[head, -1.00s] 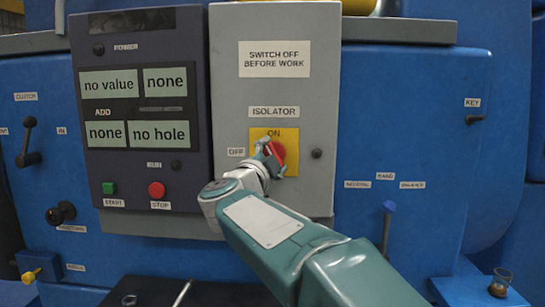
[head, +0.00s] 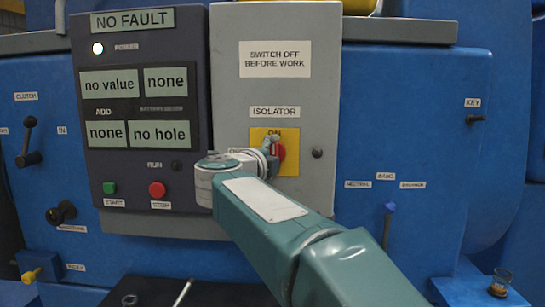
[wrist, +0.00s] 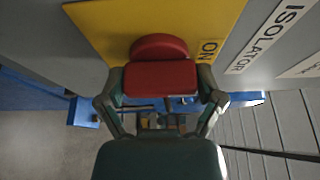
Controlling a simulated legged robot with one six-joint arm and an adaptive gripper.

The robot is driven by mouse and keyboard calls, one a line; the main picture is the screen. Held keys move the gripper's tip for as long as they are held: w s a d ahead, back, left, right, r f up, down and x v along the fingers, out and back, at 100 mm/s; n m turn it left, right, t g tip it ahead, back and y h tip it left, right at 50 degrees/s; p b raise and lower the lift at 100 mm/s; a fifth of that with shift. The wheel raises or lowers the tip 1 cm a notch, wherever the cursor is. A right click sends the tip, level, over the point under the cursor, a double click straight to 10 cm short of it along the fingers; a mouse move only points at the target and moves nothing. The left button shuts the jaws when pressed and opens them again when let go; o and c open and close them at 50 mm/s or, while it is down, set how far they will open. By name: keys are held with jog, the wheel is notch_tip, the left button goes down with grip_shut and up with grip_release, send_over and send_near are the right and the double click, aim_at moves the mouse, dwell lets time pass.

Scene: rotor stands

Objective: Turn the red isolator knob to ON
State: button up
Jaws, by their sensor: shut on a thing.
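The red isolator knob (head: 280,152) sits on a yellow plate (head: 288,136) on the grey cabinet. It also shows in the wrist view (wrist: 160,78), where its bar runs left to right, roughly in line with the ON label (wrist: 209,48). My gripper (head: 273,147) is at the knob, covering its left part in the head view. In the wrist view my gripper (wrist: 162,92) has one finger at each end of the bar and is shut on it. The OFF label is mostly hidden behind my wrist in the head view.
The dark panel left of the cabinet has a lit white power lamp (head: 97,48) and a display (head: 132,19) reading NO FAULT. A green start button (head: 109,188) and red stop button (head: 157,189) sit below. A small black knob (head: 317,152) is right of the isolator.

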jog(key=shift+f, duration=0.35)
jog(key=o, duration=0.9)
jog(key=shift+c, duration=0.2)
jog(key=shift+r, duration=0.1)
jog(key=shift+s, duration=0.15)
jog(key=v, duration=1.1)
jog(key=shift+s+a, duration=0.25)
jog(key=shift+d+r, duration=0.1)
